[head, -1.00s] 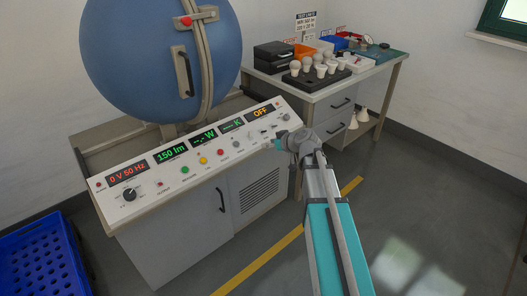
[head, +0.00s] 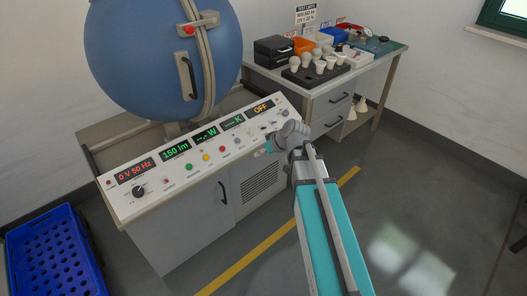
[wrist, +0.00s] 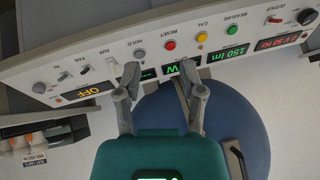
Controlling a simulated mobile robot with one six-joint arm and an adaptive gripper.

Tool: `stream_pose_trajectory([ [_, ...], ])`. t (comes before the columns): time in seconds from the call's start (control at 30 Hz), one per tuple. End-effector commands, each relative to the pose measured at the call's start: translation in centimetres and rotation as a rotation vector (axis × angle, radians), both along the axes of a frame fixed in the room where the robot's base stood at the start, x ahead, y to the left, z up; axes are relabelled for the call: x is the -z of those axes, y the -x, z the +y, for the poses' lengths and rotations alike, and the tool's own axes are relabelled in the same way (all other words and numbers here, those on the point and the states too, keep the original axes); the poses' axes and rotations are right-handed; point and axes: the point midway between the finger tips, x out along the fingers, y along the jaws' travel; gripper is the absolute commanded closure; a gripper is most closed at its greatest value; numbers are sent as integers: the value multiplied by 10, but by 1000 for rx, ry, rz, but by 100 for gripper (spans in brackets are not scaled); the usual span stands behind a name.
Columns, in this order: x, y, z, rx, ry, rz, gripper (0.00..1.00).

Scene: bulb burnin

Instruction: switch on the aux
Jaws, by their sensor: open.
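The white sloped control panel (head: 150,195) stands below a blue sphere. In the wrist view the panel (wrist: 225,52) appears upside down. My gripper (wrist: 160,72) is open and empty, fingertips by the panel near the HOLD button (wrist: 137,52). In the head view my gripper (head: 266,149) is at the panel's right front edge.
Coloured buttons, including a red one (wrist: 170,44), line the panel. The blue sphere (head: 160,60) rises behind it. A workbench (head: 325,95) with a bulb tray (head: 300,78) stands at the right. A blue crate (head: 55,255) lies left. The floor at the front right is clear.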

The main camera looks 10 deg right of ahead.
Motion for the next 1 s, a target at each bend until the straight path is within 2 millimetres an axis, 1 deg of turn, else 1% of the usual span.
stream_pose_trajectory([
  [0.03,-6,6,2,4,7,19,49],
  [0.2,-12,20,5,19,29,87,49],
  [0.43,-17,34,7,40,52,149,49],
  [0.6,-17,38,7,49,60,168,49],
  [1.0,-16,38,7,49,61,171,49],
])
